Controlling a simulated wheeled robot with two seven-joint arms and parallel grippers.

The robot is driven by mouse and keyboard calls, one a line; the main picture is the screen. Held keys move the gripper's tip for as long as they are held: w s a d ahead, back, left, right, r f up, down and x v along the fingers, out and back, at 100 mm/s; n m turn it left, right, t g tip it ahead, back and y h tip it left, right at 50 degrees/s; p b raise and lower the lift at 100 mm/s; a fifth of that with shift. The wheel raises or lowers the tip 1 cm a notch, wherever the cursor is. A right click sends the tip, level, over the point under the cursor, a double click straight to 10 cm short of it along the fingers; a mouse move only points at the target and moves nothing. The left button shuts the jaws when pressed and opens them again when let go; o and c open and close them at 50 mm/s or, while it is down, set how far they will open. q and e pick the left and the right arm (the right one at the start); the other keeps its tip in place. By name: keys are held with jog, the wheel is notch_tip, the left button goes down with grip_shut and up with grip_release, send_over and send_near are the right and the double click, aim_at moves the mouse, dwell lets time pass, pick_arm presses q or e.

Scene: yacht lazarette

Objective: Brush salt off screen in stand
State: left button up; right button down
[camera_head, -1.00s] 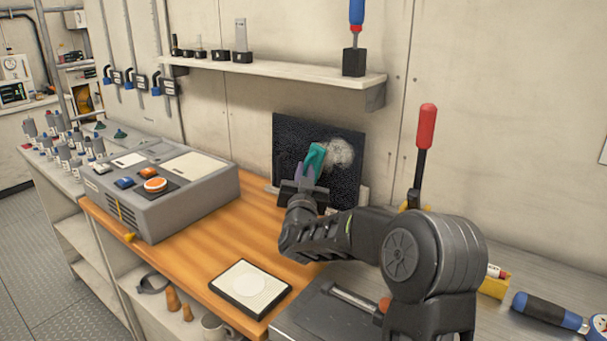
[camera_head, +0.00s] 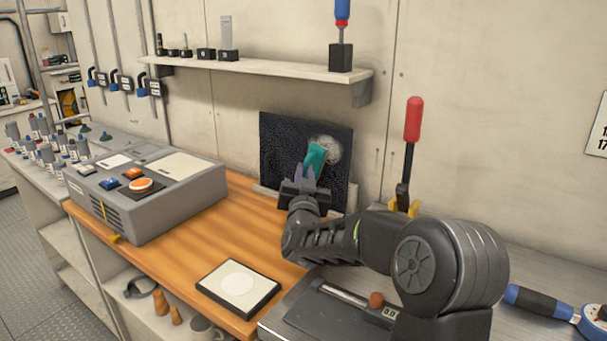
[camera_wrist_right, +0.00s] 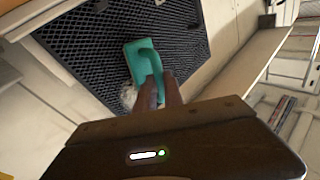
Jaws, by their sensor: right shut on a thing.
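A dark mesh screen (camera_head: 277,150) stands upright and leaning slightly in a low stand at the wall, on the wooden counter. A pale patch of salt (camera_head: 330,148) shows on its upper right part. My right gripper (camera_head: 306,176) is shut on a teal brush (camera_head: 316,157), held in front of the screen over the lower left of the patch. In the right wrist view the brush (camera_wrist_right: 140,62) lies against or just off the mesh (camera_wrist_right: 95,50); I cannot tell if it touches. Some salt (camera_wrist_right: 128,96) shows beside it. My left gripper is not in view.
A grey box with buttons (camera_head: 165,205) stands left on the wooden counter. A flat tray with a white disc (camera_head: 238,287) lies near the front edge. A shelf (camera_head: 270,70) hangs above the screen. A red-handled tool (camera_head: 412,120) stands right.

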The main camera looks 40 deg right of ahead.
jog(key=shift+s+d+b, duration=0.35)
jog(key=shift+s+b, duration=0.1)
jog(key=shift+s, duration=0.4)
jog(key=shift+s+d+b, duration=0.3)
jog(key=shift+s+b, duration=0.1)
jog(key=shift+s, duration=0.4)
jog(key=shift+s+d+b, duration=0.2)
jog(key=shift+s+b, duration=0.15)
jog(key=shift+s, duration=0.15)
jog(key=shift+s+d+b, duration=0.25)
jog(key=shift+s+b, duration=0.3)
jog(key=shift+s, duration=0.65)
notch_tip(320, 180, up, 2)
jog(key=shift+a+p, duration=0.1)
jog(key=shift+p, duration=0.5)
jog(key=shift+w, duration=0.15)
